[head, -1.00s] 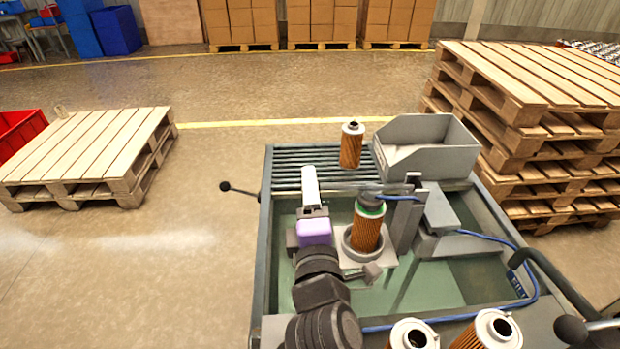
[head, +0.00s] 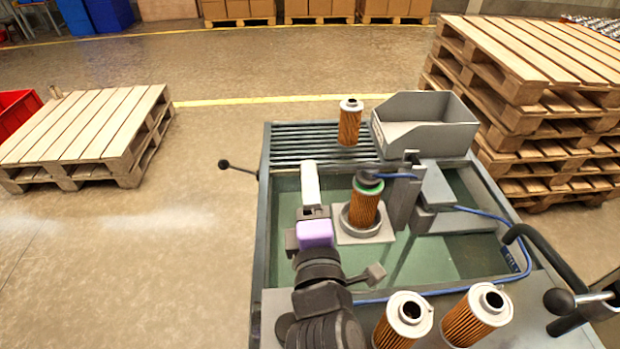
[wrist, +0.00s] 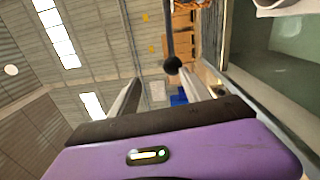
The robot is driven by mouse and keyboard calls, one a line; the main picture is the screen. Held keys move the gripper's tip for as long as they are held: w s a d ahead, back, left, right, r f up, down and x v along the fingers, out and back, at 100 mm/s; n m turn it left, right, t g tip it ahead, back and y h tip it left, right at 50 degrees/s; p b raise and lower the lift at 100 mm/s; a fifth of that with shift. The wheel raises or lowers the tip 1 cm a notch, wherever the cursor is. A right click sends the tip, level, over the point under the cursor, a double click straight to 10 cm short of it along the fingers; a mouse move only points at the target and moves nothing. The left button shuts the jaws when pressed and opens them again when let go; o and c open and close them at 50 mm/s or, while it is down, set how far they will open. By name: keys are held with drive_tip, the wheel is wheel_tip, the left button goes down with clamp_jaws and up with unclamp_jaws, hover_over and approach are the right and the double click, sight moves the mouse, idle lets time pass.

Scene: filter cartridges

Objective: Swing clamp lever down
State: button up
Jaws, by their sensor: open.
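A thin dark lever with a black ball end (head: 223,165) juts out from the left side of the bench. A ball-ended lever, apparently the same one, also shows in the wrist view (wrist: 172,65), seen between my fingers but beyond them. My gripper (head: 310,180), with a purple body, is open and empty over the left part of the bench, to the right of the lever and apart from it. An orange filter cartridge (head: 364,205) stands upright in a round grey holder (head: 345,218) with a dark and green cap on top. Another black ball-ended handle (head: 559,301) is at the front right.
A cartridge (head: 349,123) stands on the slatted rack beside a grey bin (head: 425,135). Two cartridges (head: 403,320) (head: 477,315) stand at the front. A grey post (head: 403,200) and blue hose are right of the holder.

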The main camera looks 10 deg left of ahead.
drive_tip(key=v, duration=0.6)
drive_tip(key=shift+p, duration=0.45)
drive_tip(key=shift+s+d, duration=0.1)
drive_tip(key=shift+s, duration=0.05)
idle(0.7)
